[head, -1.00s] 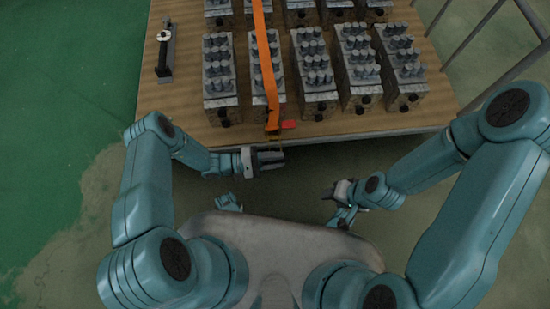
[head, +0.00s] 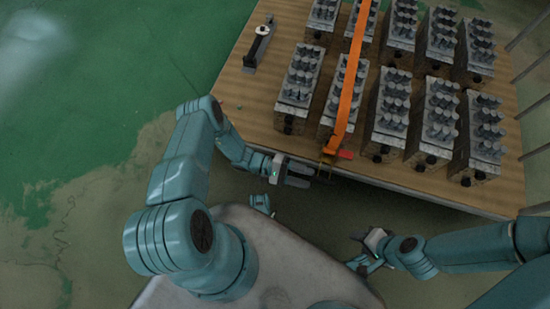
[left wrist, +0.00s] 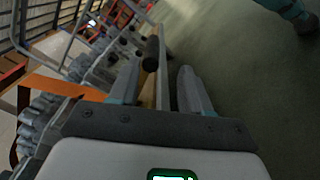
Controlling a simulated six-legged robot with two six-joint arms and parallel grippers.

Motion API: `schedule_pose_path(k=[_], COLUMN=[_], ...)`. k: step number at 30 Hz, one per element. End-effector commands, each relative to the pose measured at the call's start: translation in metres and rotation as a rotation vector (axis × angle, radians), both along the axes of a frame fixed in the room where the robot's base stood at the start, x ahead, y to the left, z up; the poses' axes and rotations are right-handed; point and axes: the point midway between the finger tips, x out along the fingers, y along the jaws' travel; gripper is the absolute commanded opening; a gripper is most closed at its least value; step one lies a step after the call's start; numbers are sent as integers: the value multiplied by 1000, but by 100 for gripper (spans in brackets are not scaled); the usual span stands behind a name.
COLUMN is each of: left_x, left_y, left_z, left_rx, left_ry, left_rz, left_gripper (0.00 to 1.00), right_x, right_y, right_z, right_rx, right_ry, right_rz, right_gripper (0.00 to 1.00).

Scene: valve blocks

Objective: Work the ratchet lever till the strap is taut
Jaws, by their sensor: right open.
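The orange strap (head: 350,85) runs over the valve blocks to the front edge of the pallet and looks straight. It also shows in the left wrist view (left wrist: 62,87). The ratchet (head: 327,158), with a red tab (head: 345,154), sits at the strap's lower end. My left gripper (head: 303,176) is just below and left of the ratchet. In the left wrist view its fingers (left wrist: 158,88) are apart, with a black cylindrical end (left wrist: 151,54) beyond the gap; I cannot tell whether it is the lever. My right gripper (head: 362,252) is open and empty, in front of the pallet.
Several grey valve blocks (head: 393,105) with upright studs stand in rows on the wooden pallet (head: 262,103). A black tool with a pale knob (head: 260,42) lies at its left. Metal rails (head: 535,152) stand at the right. The green floor at left is clear.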

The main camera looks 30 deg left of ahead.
Motion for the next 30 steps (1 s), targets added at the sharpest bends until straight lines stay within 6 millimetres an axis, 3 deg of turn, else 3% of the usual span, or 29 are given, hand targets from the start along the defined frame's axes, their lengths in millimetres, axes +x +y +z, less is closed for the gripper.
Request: schedule_pose_path(k=[6, 12, 18, 30], left_x=[-15, -25, -28, -28], left_y=[57, 90, 101, 101], left_z=[0, 0, 0, 0], left_rx=[4, 3, 2, 1], left_ry=[-1, -1, -1, -1], left_rz=[5, 3, 0, 1], left_gripper=[46, 46, 46, 46], right_x=[-1, -1, -1, -1], right_y=[1, 1, 1, 1], right_z=[4, 4, 4, 5], right_rx=[0, 1, 1, 0], right_ry=[2, 2, 2, 2], right_rz=[4, 5, 5, 4], right_gripper=[46, 46, 46, 46])
